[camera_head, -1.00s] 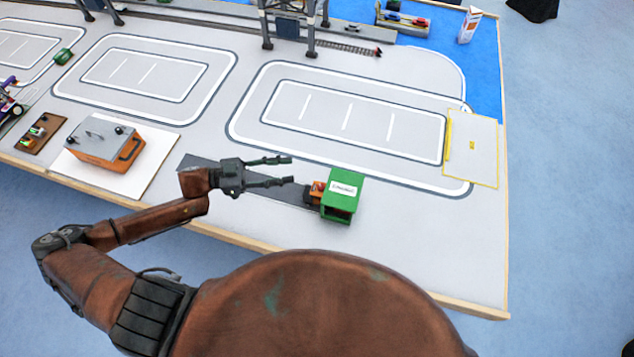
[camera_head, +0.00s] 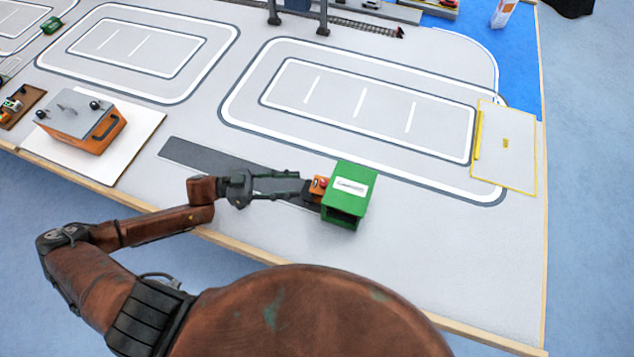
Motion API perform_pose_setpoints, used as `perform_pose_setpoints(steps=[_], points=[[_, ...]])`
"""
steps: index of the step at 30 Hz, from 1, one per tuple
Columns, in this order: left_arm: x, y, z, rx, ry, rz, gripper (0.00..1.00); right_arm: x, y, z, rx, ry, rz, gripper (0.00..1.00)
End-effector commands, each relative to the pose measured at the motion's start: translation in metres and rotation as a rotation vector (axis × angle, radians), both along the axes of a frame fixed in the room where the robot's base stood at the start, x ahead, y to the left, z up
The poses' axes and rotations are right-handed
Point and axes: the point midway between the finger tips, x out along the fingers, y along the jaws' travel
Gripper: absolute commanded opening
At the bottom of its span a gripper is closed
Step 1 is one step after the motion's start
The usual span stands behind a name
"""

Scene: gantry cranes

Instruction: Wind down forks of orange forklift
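The small orange forklift (camera_head: 319,185) is at the right end of a dark grey strip (camera_head: 190,154) on the board. It is right against a green box (camera_head: 352,176) with a white label, and its right part is hidden by that box. I cannot make out its forks or their height. My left gripper (camera_head: 299,184) is just left of the forklift, its two fingers apart and pointing right towards it. The fingertips are close to the forklift; I cannot tell whether they touch it. My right gripper is not in view.
An orange control box (camera_head: 82,122) with a grey top and black knobs sits on a white plate at left. A yellow-edged pad (camera_head: 508,150) lies at right. Crane legs (camera_head: 323,18) stand at the back. The board right of the green box is clear.

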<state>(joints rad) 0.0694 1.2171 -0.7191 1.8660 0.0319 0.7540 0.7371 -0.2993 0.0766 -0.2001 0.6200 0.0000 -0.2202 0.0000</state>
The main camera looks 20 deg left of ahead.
Motion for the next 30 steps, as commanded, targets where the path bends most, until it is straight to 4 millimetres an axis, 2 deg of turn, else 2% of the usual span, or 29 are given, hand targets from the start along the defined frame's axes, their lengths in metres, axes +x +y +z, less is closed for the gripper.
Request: perform_pose_setpoints(steps=[9, 15, 25, 30], points=[[0.017, -0.046, 0.002, -0.003, -0.002, -0.003, 0.35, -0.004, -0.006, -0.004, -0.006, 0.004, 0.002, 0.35], [0.025, -0.064, 0.001, -0.002, -0.001, -0.002, 0.35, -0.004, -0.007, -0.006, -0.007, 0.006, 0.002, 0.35], [0.026, -0.068, 0.001, -0.001, 0.0, -0.002, 0.35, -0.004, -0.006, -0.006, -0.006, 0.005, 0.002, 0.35], [0.026, -0.067, 0.001, -0.001, 0.0, -0.001, 0.24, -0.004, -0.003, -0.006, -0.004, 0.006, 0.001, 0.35]])
